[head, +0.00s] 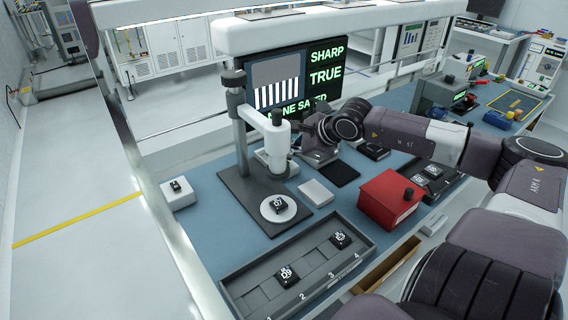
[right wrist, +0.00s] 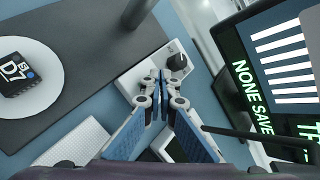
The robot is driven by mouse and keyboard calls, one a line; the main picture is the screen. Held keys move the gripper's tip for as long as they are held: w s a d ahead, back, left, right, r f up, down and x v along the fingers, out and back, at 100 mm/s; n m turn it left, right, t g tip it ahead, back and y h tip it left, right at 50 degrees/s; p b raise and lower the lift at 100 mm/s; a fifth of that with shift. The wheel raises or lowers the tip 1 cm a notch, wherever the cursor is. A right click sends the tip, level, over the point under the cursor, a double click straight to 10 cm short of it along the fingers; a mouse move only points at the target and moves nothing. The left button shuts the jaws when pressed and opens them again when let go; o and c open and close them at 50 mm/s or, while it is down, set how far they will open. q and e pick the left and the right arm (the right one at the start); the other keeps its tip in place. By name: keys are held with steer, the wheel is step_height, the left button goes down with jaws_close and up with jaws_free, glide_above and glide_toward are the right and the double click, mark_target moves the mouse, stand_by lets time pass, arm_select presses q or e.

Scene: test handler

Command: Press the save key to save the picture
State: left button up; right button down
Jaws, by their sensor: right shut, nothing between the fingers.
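The screen (head: 290,85) behind the bench reads SHARP, TRUE and a line that looks like NONE SAVED, beside a picture of white bars; part of it shows in the right wrist view (right wrist: 284,70). My right gripper (right wrist: 158,84) is shut and empty, its tips over a white box (right wrist: 133,82) with a black knob (right wrist: 178,62). I cannot tell contact, nor make out a save label. In the head view my right gripper (head: 306,140) is beside the camera stand (head: 244,140). A chip marked D7 (head: 279,204) lies on the white round stage (head: 268,215). My left gripper is out of view.
A numbered tray (head: 246,280) with two chips lies in front. A red box (head: 385,206), a white pad (head: 315,192) and a black pad (head: 341,173) lie right of the stand. A small white box (head: 180,198) with a dark top piece stands left.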

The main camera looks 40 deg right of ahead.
steer(key=shift+f+b, duration=0.5)
steer(key=shift+f, duration=0.15)
stand_by(0.7)
steer(key=shift+r, duration=0.15)
stand_by(0.7)
steer(key=shift+r+p, duration=0.8)
steer(key=shift+r, duration=0.05)
step_height(320, 180, up, 5)
steer(key=p, duration=0.4)
steer(key=shift+r, duration=0.1)
stand_by(0.6)
